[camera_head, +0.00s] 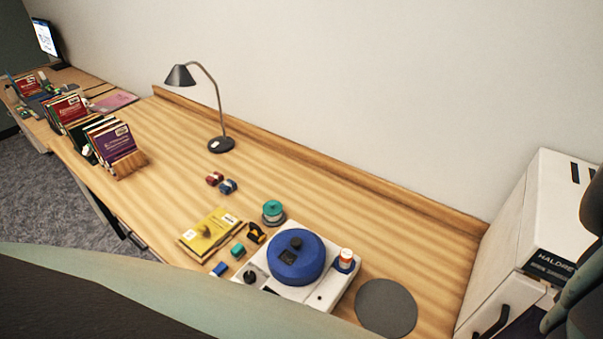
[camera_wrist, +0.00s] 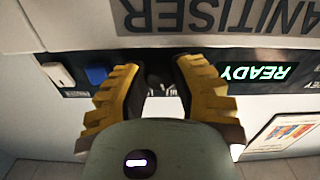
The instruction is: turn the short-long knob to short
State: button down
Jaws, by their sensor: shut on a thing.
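The wrist view shows a dark control panel upside down. A dark knob (camera_wrist: 158,72) sits on it between the yellow fingers of my gripper (camera_wrist: 161,84), which is shut on it. The fingers hide most of the knob, and its pointer and the short and long marks cannot be read. My gripper and the knob do not show in the head view.
Beside the knob are a blue button (camera_wrist: 97,73), a white switch (camera_wrist: 58,74) and a green READY display (camera_wrist: 256,72). In the head view, a white cabinet (camera_head: 545,215) stands right of a wooden bench (camera_head: 330,195) holding a white device with a blue drum (camera_head: 297,258).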

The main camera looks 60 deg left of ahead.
jog(key=shift+a+f+n+b, duration=0.1)
jog(key=shift+f+n+b, duration=0.2)
jog(key=shift+n+b, duration=0.4)
jog(key=shift+r+n, duration=0.15)
jog(key=shift+n, duration=0.45)
